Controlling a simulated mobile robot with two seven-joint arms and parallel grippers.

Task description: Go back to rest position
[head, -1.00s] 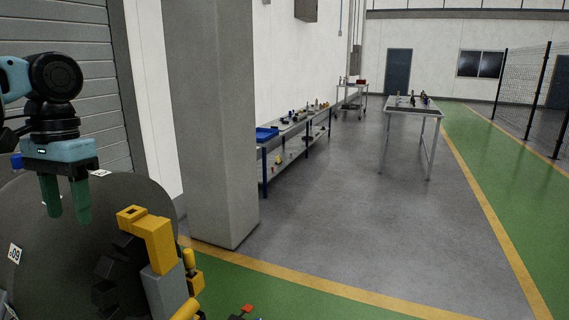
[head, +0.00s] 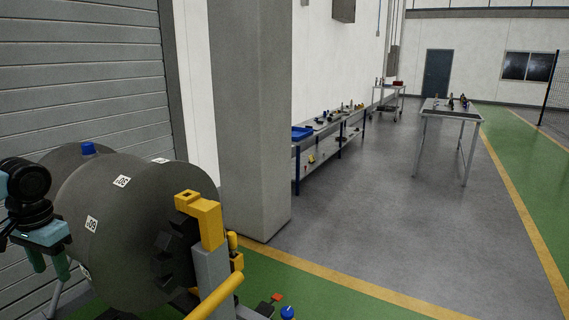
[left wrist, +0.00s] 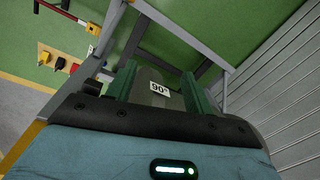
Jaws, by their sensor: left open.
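My left gripper (head: 49,270) is at the lower left of the head view, with its green fingers spread and pointing down. It is beside the left side of the large dark grey drum-shaped engine body (head: 125,225), with nothing seen held. In the left wrist view, the two green fingers (left wrist: 158,88) are apart. A grey surface with a white label (left wrist: 160,88) shows between them, and I cannot tell how far beyond the fingers it lies. My right gripper is not in view.
A yellow bracket (head: 205,215) and a yellow bar (head: 215,298) stand at the drum's right end. A concrete pillar (head: 248,120) rises behind it. A workbench (head: 330,140) and a table (head: 450,115) stand farther back. The grey floor (head: 380,220) between is clear.

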